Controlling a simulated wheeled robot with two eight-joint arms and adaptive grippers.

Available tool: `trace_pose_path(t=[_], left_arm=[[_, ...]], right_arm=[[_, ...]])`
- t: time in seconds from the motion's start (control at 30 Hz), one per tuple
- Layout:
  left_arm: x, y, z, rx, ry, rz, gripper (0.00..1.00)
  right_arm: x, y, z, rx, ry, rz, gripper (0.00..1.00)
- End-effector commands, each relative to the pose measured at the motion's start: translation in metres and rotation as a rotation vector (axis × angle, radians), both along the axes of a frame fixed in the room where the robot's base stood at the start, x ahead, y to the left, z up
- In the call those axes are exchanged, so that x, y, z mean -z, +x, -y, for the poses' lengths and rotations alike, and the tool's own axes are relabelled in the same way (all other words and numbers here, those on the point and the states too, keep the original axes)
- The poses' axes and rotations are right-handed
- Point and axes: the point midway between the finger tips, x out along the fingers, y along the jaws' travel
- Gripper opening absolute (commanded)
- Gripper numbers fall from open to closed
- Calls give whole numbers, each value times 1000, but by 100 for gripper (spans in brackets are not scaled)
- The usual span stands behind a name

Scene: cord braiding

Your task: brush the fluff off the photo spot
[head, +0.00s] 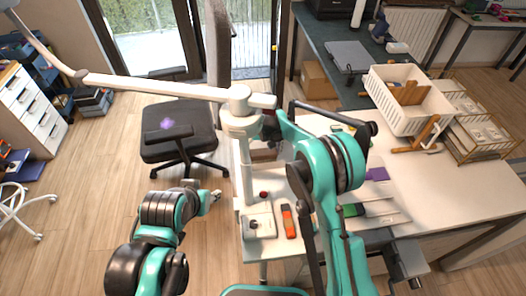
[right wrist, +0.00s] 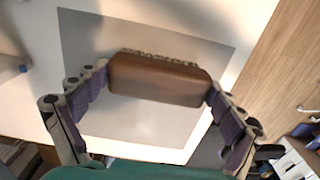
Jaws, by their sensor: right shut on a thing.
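My right gripper (right wrist: 159,80) is shut on a brown wooden brush (right wrist: 160,88), with one finger at each end of it. Pale bristles show along the brush's far edge. Below it lies a grey sheet with a pale border (right wrist: 85,38), seemingly the photo spot; whether the brush touches it I cannot tell. I can make out no fluff, and the brush and fingers hide part of the sheet. In the head view the right gripper is largely hidden behind the white lamp post. My left gripper (head: 214,196) is low, off the table's left side; its jaws are too small to read.
The white lamp (head: 239,130) stands on the table's left part, its arm reaching left. An orange-and-black tool (head: 288,222) lies near its base. A white basket (head: 408,107) stands at the back right.

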Motion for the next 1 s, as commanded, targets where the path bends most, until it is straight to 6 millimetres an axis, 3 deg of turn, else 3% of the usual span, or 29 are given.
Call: trace_pose_path(t=[0.27,0.73,1.0], left_arm=[[-6,0,0,0,0,0,40],[-35,0,0,0,0,0,40],[-36,0,0,0,0,0,40]], right_arm=[[-9,0,0,0,0,0,67],[-58,0,0,0,0,0,67],[-60,0,0,0,0,0,67]])
